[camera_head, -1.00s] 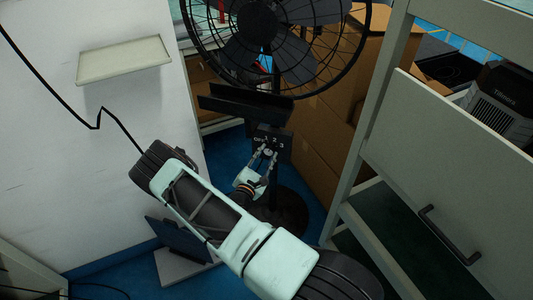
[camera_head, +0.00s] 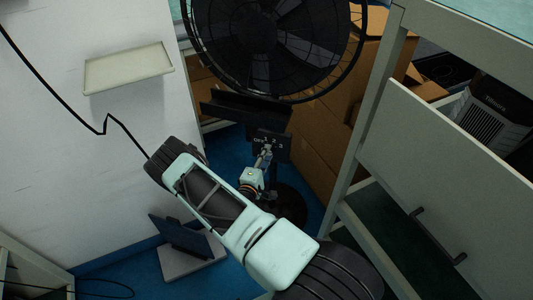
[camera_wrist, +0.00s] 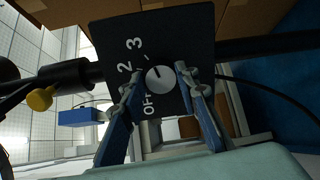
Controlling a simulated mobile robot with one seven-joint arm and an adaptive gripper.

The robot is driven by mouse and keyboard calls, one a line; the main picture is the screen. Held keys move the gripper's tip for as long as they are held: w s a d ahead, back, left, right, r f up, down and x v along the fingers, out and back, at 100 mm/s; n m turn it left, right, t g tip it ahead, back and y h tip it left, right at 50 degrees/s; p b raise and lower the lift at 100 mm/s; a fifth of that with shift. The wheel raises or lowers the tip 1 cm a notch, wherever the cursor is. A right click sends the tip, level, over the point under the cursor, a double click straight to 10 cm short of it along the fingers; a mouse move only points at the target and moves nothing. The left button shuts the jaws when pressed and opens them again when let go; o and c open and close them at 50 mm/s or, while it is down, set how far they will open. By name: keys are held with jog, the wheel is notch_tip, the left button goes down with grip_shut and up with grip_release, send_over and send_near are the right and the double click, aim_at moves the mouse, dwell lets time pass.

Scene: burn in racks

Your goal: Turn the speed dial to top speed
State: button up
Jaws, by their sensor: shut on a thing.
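The speed dial (camera_wrist: 160,79) is a round pale knob on a black control panel (camera_wrist: 190,30) marked OFF, 2 and 3 in the wrist view. The knob's dark mark points up-left, roughly toward 2 and 3; I cannot tell exactly which. My gripper (camera_wrist: 159,76) has a finger on each side of the dial and is shut on it. In the head view my gripper (camera_head: 263,157) is at the panel (camera_head: 271,145) below the black fan (camera_head: 275,35), hiding the dial.
Cardboard boxes (camera_head: 325,110) stand behind the fan. A grey rack (camera_head: 450,160) with a handled panel is close on the right. A white wall with a small shelf (camera_head: 128,68) is on the left. A dark panel on a pale base (camera_head: 185,245) sits on the blue floor.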

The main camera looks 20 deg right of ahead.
jog(key=m+p, duration=0.1)
jog(key=m, duration=0.3)
jog(key=m+p, duration=0.1)
jog(key=m, duration=0.3)
jog(key=shift+t+y+p, duration=0.3)
jog(key=shift+m, duration=0.4)
jog(key=o, duration=1.2)
jog(key=shift+c, duration=0.2)
jog(key=v, duration=1.2)
